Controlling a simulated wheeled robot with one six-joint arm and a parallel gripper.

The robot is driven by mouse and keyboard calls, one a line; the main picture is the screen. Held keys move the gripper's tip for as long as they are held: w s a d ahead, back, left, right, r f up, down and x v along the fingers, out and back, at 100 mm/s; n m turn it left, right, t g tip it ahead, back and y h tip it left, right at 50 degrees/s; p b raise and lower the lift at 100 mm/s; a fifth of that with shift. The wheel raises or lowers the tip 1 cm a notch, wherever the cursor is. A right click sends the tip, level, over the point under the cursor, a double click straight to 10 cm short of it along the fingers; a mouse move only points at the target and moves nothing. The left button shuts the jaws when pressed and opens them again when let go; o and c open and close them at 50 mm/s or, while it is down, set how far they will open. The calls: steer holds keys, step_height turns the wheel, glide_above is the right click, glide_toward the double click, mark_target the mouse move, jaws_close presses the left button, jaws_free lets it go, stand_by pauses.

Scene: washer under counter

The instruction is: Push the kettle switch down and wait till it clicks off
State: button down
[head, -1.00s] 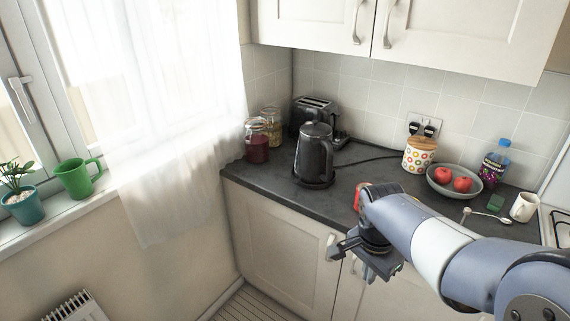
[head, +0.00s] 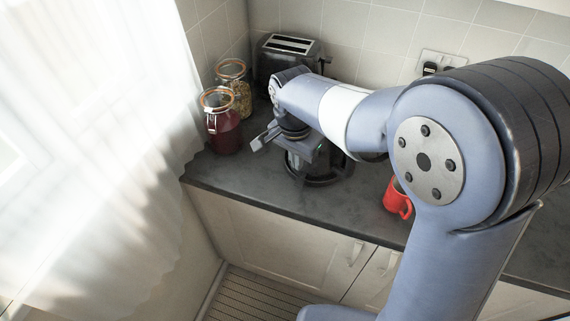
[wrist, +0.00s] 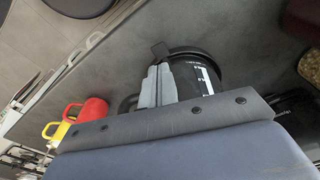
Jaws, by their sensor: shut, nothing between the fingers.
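The dark kettle (head: 318,172) stands on the worktop, mostly hidden behind my arm and gripper in the head view; its lower body and base show. In the wrist view the kettle (wrist: 205,72) lies just beyond and right of my fingers, with a clear water window on its side. My gripper (head: 262,140) is at the kettle's upper part. Its grey fingers (wrist: 158,78) are together and empty. A small dark tab (wrist: 159,50) shows at the fingertips; I cannot tell whether it is the switch or whether they touch.
Two glass jars, one red (head: 222,130) and one of pasta (head: 236,92), stand left of the kettle. A toaster (head: 289,58) is behind. A red mug (head: 397,200) is to the right near the front edge. A yellow mug (wrist: 54,131) shows in the wrist view.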

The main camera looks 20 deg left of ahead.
mark_target(298, 184)
steer(key=shift+d, duration=0.15)
steer(key=shift+f, duration=0.15)
steer(key=f+b, duration=0.1)
steer(key=f, duration=0.1)
steer(key=f+b, duration=0.4)
steer(key=shift+w+d+f, duration=0.1)
steer(key=shift+w+f, duration=0.2)
steer(key=shift+f, duration=0.05)
stand_by(0.3)
step_height(298, 184, down, 2)
steer(key=shift+f+b, duration=0.2)
steer(key=shift+b, duration=0.9)
steer(key=shift+r+p, duration=0.3)
steer(key=shift+r, duration=0.05)
steer(key=shift+s+a+r+p, duration=0.1)
steer(key=shift+s+a+r, duration=0.1)
steer(key=shift+s, duration=0.3)
steer(key=shift+s+a+r+p, duration=0.1)
steer(key=shift+s+a+r, duration=0.05)
steer(key=shift+s, duration=0.3)
steer(key=shift+s+a+r+p, duration=0.1)
steer(key=shift+s+a+r, duration=0.1)
steer(key=shift+s, duration=0.3)
